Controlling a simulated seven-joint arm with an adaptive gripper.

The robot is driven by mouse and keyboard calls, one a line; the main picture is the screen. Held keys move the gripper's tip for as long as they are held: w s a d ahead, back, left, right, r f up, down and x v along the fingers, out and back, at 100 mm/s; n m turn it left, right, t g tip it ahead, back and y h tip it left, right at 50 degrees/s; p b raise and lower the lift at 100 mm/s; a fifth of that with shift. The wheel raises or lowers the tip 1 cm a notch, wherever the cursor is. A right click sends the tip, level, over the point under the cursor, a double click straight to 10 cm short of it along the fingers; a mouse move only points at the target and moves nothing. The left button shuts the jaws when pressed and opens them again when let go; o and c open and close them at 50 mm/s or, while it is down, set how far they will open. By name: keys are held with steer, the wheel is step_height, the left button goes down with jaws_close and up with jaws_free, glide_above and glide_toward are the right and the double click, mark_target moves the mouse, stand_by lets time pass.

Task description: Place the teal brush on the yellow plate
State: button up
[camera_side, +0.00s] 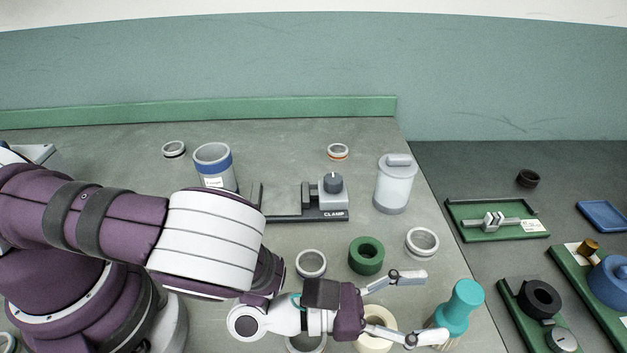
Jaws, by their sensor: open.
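The teal brush (460,304) stands roughly upright near the front right of the grey bench, its teal handle on top and pale bristles below. My gripper (425,308) points right towards it with its fingers spread and nothing held between them. The lower finger's tip overlaps the bristles in the picture; I cannot tell whether they touch. The brush handle is just right of the fingertips. No clear yellow plate is in view. A pale cream round piece (376,345) lies under my gripper, partly hidden, and I cannot tell whether it is the plate.
A green ring (366,256) and metal rings (422,243) lie close behind my gripper. A clamp (334,198), a lidded grey canister (395,184) and a blue-banded cup (214,167) stand further back. Green trays (462,232) with parts lie on the darker surface at right.

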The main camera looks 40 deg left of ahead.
mark_target(452, 302)
steer(key=shift+x, duration=2.5)
jaws_close()
